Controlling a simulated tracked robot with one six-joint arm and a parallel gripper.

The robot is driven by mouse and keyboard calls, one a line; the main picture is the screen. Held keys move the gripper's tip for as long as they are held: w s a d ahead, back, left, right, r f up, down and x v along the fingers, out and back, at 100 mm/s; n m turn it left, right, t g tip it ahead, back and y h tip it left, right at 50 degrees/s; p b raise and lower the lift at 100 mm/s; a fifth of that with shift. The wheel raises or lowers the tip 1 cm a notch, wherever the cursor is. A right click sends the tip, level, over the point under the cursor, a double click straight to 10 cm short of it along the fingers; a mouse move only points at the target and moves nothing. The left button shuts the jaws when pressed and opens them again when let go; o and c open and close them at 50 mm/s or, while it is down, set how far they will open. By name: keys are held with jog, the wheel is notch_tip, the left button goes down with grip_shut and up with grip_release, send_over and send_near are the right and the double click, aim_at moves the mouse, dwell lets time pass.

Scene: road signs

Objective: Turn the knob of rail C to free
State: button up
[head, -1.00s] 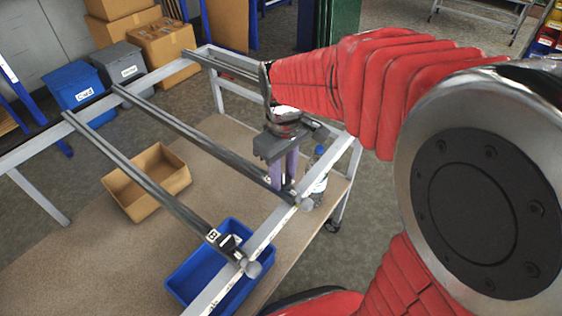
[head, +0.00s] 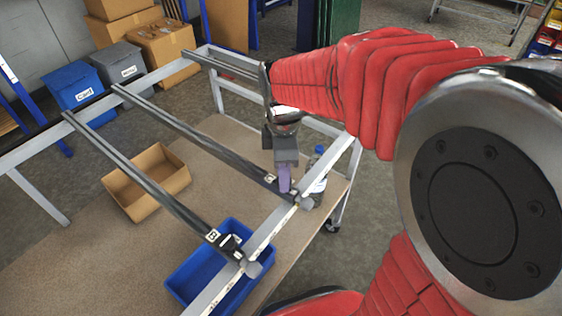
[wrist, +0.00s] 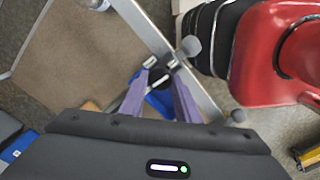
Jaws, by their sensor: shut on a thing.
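Rail C (head: 190,132) is a dark bar across the pale frame, with a small label reading C near its right end in the head view. My gripper (head: 286,190) points down over that end, with its purple fingers at the dark knob. In the wrist view the two fingers of my gripper (wrist: 160,72) close on the black knob (wrist: 159,77) from both sides. The fingers mostly cover the knob in the head view, and I cannot read its position. A grey ball-shaped end (head: 306,203) sits just right of it.
Rail B (head: 150,185) runs parallel nearer me, its own black knob (head: 230,243) above a blue bin (head: 190,272). A bottle (head: 318,172) stands close behind my gripper. A cardboard box (head: 160,170) sits below the rails. Another rail (head: 222,66) lies farther back.

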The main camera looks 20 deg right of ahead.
jog(key=shift+n, duration=0.5)
jog(key=o, duration=1)
jog(key=shift+o, duration=0.2)
jog(key=shift+r, duration=0.1)
notch_tip(320, 180, up, 14)
jog(key=shift+f, duration=0.25)
